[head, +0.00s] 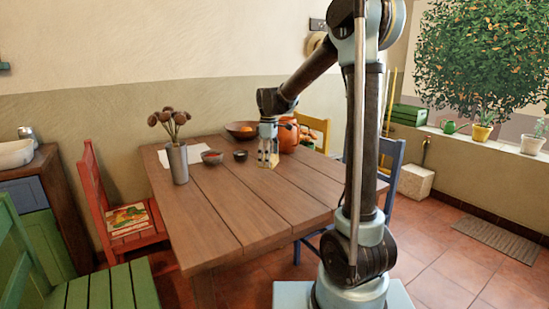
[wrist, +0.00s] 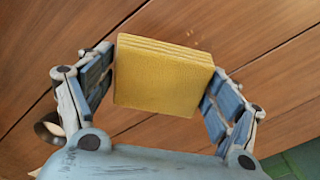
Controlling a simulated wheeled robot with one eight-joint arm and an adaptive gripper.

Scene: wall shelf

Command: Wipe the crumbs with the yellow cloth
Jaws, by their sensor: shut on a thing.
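The yellow cloth (wrist: 160,75) is a thick folded block between the two fingers of my gripper (wrist: 163,80) in the wrist view. The fingers press on its left and right sides, so my gripper is shut on it. In the head view my gripper (head: 268,156) points down over the far part of the wooden table (head: 215,215), with a bit of the cloth (head: 275,163) showing at the fingertips. I cannot tell whether the cloth touches the tabletop.
A small dark bowl (head: 240,155), a reddish bowl (head: 212,157), an orange pot (head: 288,135) and a wide brown bowl (head: 238,130) stand near my gripper. A vase of dried flowers (head: 178,163) stands at the left. The table's near part is clear. Chairs surround it.

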